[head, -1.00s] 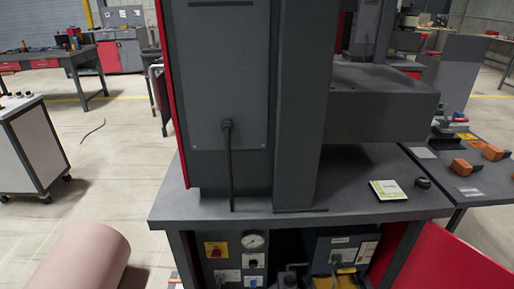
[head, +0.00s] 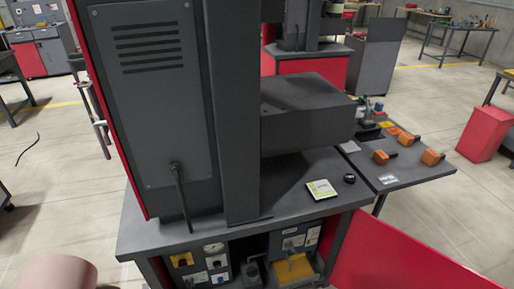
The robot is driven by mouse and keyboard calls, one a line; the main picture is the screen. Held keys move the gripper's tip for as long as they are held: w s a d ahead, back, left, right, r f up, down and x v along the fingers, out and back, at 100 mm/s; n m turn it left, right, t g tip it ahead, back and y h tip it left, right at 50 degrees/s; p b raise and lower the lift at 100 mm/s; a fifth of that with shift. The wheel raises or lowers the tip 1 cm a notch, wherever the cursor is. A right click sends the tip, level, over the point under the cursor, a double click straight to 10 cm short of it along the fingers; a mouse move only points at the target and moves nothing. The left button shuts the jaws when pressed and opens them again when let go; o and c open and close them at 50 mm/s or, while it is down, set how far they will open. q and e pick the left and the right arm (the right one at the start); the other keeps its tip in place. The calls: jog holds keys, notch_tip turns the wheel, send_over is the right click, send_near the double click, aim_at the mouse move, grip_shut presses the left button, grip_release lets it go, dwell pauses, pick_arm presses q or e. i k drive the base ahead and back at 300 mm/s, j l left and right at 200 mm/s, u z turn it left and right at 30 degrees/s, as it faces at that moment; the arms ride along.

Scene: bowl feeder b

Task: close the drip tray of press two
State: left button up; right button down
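A large dark grey press (head: 155,90) with a red edge stands in front of me on a dark table (head: 280,195). I cannot read which press number it carries. Under the table top is an open bay with a yellow tray-like part (head: 294,269) low down beside a blue-grey box. I cannot tell whether this is the drip tray, or whether it is open. A red door panel (head: 405,255) stands swung out at the right of the bay. Neither of my grippers is in view.
A gauge and yellow switch panel (head: 205,262) sits left in the bay. A side table (head: 400,172) with orange-handled things joins at the right. A pink cylinder (head: 58,273) is at lower left. Open floor lies at the right, before a red box (head: 487,135).

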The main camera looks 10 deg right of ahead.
aim_at(307, 281)
jog(key=k+l+z, duration=0.1)
jog(key=z, duration=0.85)
